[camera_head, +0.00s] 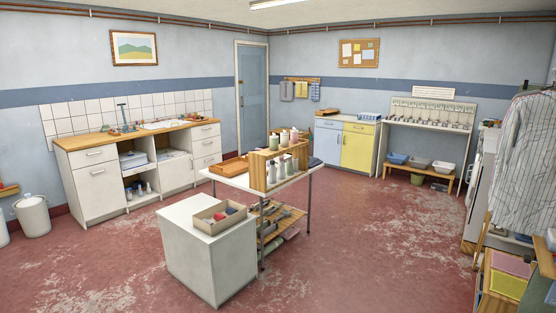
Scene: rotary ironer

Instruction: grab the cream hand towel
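Several small cloths hang in a row from a wooden wall rack (302,79) on the back wall, right of the blue door. The middle one is a pale yellow or cream cloth (301,90), which may be the cream hand towel; it is too small to be sure. A grey cloth (286,91) hangs to its left and a blue patterned cloth (315,92) to its right. Neither of my grippers is in view.
A white cabinet (207,255) and a white table (222,178) with a wooden bottle rack (257,172) stand mid-room. A low cupboard (357,148) stands below and right of the cloths. A striped garment (520,150) hangs at right. Red floor (370,240) is clear right of centre.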

